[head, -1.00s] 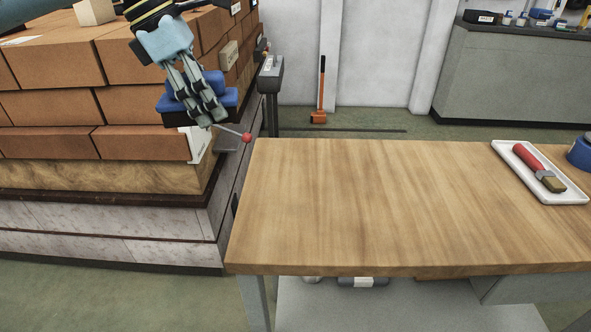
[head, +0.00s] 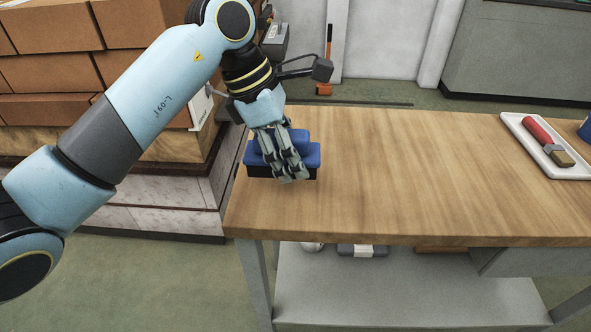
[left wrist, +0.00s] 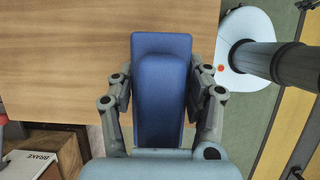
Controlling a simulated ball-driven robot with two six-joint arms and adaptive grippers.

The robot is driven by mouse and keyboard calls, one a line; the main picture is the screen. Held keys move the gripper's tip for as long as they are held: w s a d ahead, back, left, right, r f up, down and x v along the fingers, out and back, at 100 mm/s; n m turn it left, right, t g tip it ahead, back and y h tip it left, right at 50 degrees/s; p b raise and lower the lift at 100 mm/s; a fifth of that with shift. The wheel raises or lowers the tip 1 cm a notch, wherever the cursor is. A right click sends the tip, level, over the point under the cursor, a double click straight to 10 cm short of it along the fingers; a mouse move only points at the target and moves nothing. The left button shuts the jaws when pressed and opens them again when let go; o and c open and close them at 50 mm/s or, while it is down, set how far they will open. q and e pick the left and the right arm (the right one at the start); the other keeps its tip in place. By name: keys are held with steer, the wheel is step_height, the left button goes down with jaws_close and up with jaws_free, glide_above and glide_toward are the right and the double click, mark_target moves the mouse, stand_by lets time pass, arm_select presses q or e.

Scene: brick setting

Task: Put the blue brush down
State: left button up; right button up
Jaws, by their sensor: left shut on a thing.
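The blue brush (head: 312,156) has a blue back and handle with dark bristles below. It is at the left end of the wooden workbench (head: 400,190) in the head view. Its bristles look at or very close to the bench top; I cannot tell whether they touch. My left gripper (head: 290,172) is shut on the brush from above. In the left wrist view the brush (left wrist: 162,45) lies between the two fingers of the gripper (left wrist: 163,100), with the wood behind it. My right gripper is not in view.
A white tray (head: 507,119) with a red-handled paintbrush (head: 540,134) sits at the bench's right end. A blue round item (head: 585,130) is beside it. The middle of the bench is clear. A brick stack (head: 55,75) stands left of the bench.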

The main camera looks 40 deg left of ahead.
mark_target(295, 184)
arm_select(q)
steer(key=shift+w+a+f, duration=0.15)
steer(key=shift+w+f, duration=0.3)
steer(key=shift+w, duration=0.35)
steer(key=shift+f, duration=2.05)
steer(key=shift+f, duration=0.15)
steer(key=o, duration=1.3)
steer(key=v, duration=1.2)
steer(key=shift+r, duration=0.2)
